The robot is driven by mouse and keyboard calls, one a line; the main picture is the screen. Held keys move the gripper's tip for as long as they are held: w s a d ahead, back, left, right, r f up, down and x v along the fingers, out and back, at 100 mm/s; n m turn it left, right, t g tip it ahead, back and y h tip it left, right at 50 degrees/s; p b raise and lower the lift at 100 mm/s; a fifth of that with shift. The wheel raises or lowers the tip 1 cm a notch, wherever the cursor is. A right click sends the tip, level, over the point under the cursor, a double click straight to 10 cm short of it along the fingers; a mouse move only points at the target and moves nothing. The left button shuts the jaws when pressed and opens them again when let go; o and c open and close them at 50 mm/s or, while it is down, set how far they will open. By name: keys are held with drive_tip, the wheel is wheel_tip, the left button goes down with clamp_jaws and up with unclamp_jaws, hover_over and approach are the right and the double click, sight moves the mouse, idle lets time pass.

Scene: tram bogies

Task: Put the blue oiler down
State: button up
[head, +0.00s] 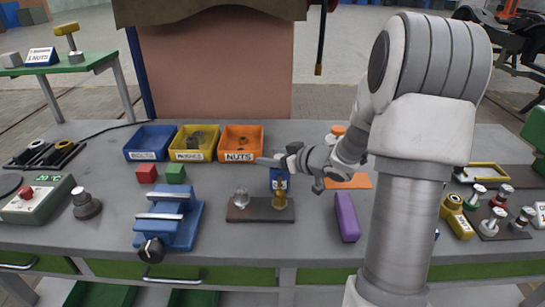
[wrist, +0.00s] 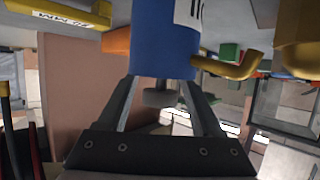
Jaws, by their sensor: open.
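The blue oiler (head: 274,174) stands at the middle of the bench, by the brown board (head: 262,213). A brass piece on the board partly hides it. In the wrist view the blue oiler (wrist: 165,38) shows as a blue cylinder with a white label and a brass spout to its right. My gripper (wrist: 162,82) is open, with one finger at each side of the oiler's body. In the head view my gripper (head: 268,163) reaches in from the right, just above the oiler. Whether the fingers touch it, I cannot tell.
The brown board bears a silvery piece (head: 241,196) and the brass piece (head: 280,193). Blue (head: 149,142), yellow (head: 194,142) and orange (head: 240,142) bins stand behind. A blue vise (head: 168,219) is left, a purple block (head: 347,217) right. Bare bench lies in front.

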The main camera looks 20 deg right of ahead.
drive_tip(key=p+v, duration=0.2)
drive_tip(key=v, duration=1)
drive_tip(key=shift+p, duration=0.3)
